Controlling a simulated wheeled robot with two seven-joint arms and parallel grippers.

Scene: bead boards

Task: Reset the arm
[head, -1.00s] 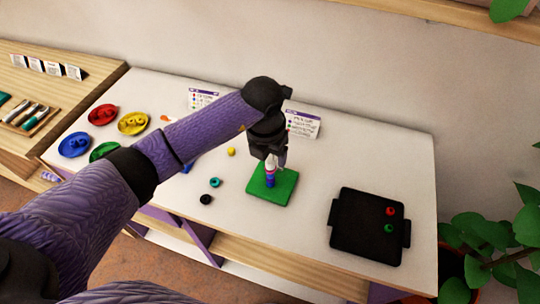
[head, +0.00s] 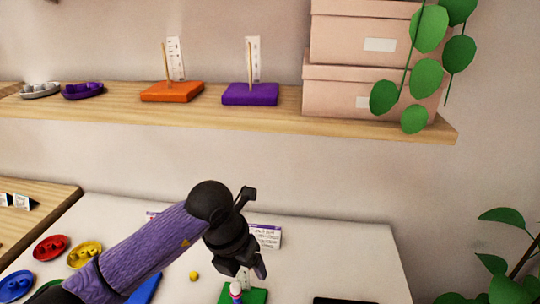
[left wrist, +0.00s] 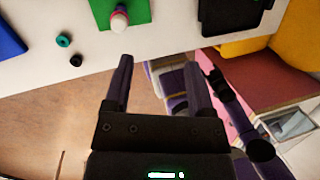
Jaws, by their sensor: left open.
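My left gripper (head: 252,268) is open and empty, above and slightly behind the green board (head: 258,297) in the head view. In the left wrist view its two fingers (left wrist: 158,65) stand apart with nothing between them. The green board (left wrist: 140,12) carries an upright peg with a stack of beads (head: 236,290), which is clear of the fingers. The stack also shows in the left wrist view (left wrist: 119,19) with a pale top and pink below. A dark and purple arm (left wrist: 240,110) at the right there looks like my right arm; its jaws are unclear.
A wooden shelf (head: 200,115) above bears an orange board (head: 172,92), a purple board (head: 250,95) and pink boxes (head: 345,98). Colored dishes lie left on the white table (head: 345,245). A black tray (left wrist: 235,14) and loose teal bead (left wrist: 64,41) lie near the green board.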

